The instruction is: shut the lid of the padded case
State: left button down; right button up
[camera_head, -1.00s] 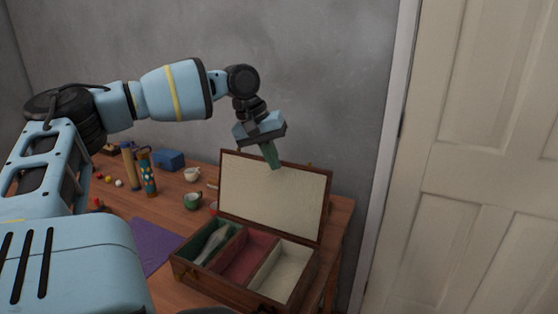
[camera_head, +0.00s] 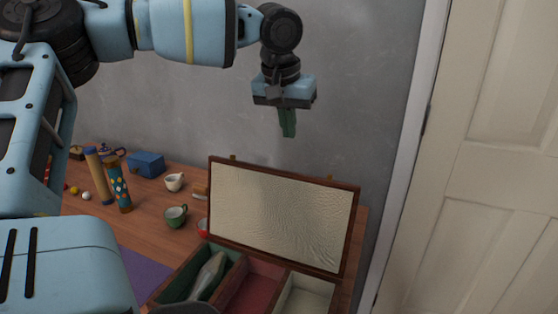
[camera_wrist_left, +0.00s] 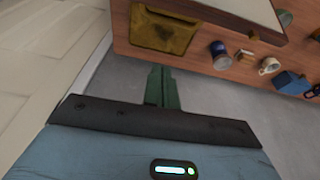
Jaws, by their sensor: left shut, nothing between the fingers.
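The padded case (camera_head: 222,296) is a wooden box on the table, cut off by the lower edge of the head view. Its lid (camera_head: 282,217), cream-lined with a dark wooden frame, stands open and upright at the back. The case has a green left compartment holding a long grey-green object (camera_head: 208,276), a red middle one and a cream right one. My left gripper (camera_head: 288,136) points down with its green fingers shut and empty. In the picture it is above the lid's top edge, apart from it. Its fingers also show in the left wrist view (camera_wrist_left: 162,88). My right gripper is out of view.
On the table left of the case are a green cup (camera_head: 176,216), a white cup (camera_head: 174,182), a blue box (camera_head: 147,164), a patterned cylinder (camera_head: 118,186) and a purple mat (camera_head: 143,272). A grey wall stands behind, a door (camera_head: 505,170) at right.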

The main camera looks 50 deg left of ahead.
pick_arm(q)
jog(key=shift+w+a+r, duration=0.1)
jog(key=shift+w+a, duration=0.1)
jog(key=shift+w, duration=0.05)
notch_tip(320, 180, down, 9)
jog(key=s, duration=0.1)
jog(key=shift+d+b, duration=0.3)
jog(key=shift+b, duration=0.15)
dwell(0.5)
jog(key=shift+s, duration=0.1)
dwell(0.4)
